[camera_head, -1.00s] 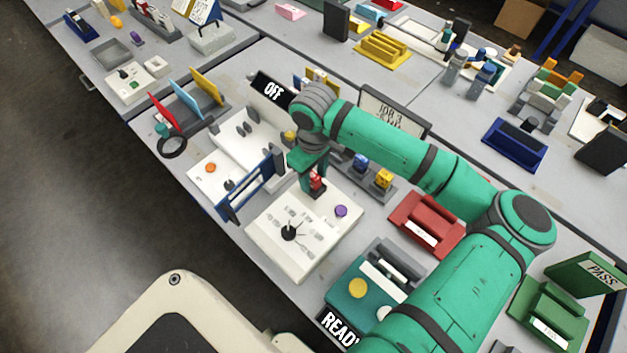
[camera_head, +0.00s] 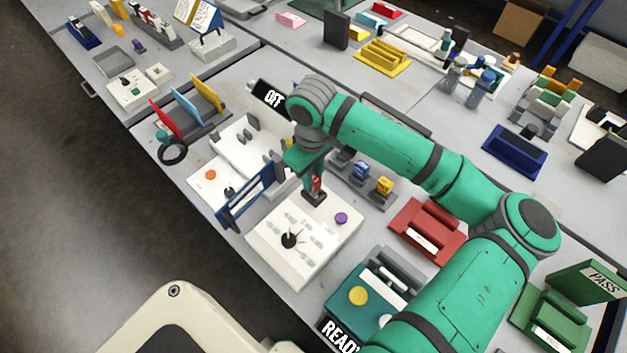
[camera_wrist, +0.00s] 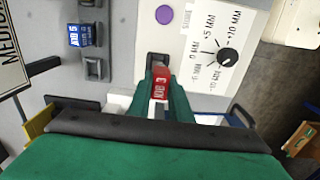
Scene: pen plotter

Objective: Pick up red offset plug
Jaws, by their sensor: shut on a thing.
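The red offset plug (camera_wrist: 161,84), with white lettering on its face, is between the fingers of my gripper (camera_wrist: 160,95) in the wrist view. The fingers are shut on it. In the head view the red plug (camera_head: 316,183) is partly hidden by my green gripper (camera_head: 312,182). A dark socket (camera_head: 313,198) lies directly below it on the white offset panel (camera_head: 290,262). The socket (camera_wrist: 157,60) also shows just beyond the plug in the wrist view. I cannot tell whether the plug's lower end is clear of the socket.
The panel has a black knob (camera_wrist: 228,55) and a purple button (camera_wrist: 165,14). A blue plug (camera_head: 361,168) and a yellow plug (camera_head: 384,186) sit in a grey rack to the right. A blue frame (camera_head: 246,195) stands close on the left.

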